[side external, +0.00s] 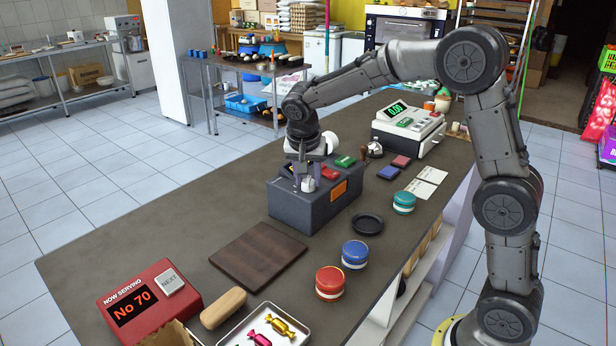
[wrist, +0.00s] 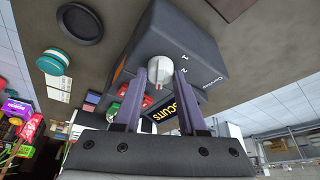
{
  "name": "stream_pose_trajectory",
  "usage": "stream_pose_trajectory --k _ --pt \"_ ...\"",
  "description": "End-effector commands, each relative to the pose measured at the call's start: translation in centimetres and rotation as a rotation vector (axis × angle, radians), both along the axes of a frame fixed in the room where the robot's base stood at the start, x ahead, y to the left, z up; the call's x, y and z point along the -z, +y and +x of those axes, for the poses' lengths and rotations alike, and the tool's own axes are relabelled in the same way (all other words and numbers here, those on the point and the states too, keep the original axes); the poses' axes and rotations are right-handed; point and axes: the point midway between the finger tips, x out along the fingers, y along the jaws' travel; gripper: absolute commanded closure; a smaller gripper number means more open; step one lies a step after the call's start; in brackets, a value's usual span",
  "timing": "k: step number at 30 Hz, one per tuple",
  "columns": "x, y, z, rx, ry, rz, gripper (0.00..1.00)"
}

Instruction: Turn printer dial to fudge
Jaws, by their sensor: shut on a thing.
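The printer (side external: 300,212) is a dark grey box on the counter, with an orange panel (side external: 339,190) on one side. In the wrist view the printer body (wrist: 195,40) carries the marks "1", "2" and a word like "Copies". Its white dial (wrist: 160,70) has a small red mark on its edge. My gripper (wrist: 162,77) is shut on this dial, one finger on each side. In the side view my gripper (side external: 304,180) comes down onto the printer's top. Part of a word ending in "SCUITS" shows between the fingers; I cannot read "fudge" anywhere.
A till (side external: 408,128) stands behind. The counter left of the printer is clear.

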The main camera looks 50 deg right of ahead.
Motion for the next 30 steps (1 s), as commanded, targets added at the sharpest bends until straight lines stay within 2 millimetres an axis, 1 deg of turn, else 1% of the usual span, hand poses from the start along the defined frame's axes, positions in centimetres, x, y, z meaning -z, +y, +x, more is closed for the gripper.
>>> stream_pose_trajectory --k 8,14,20,30 --pt "-0.05 0.01 -0.02 -0.013 -0.001 0.000 1.00" --pt "-0.06 -0.03 -0.11 -0.082 -0.001 0.000 1.00" --pt "-0.06 -0.14 -0.20 -0.223 -0.001 0.000 1.00" --pt "-0.06 -0.34 -0.34 -0.540 -0.002 0.000 1.00"
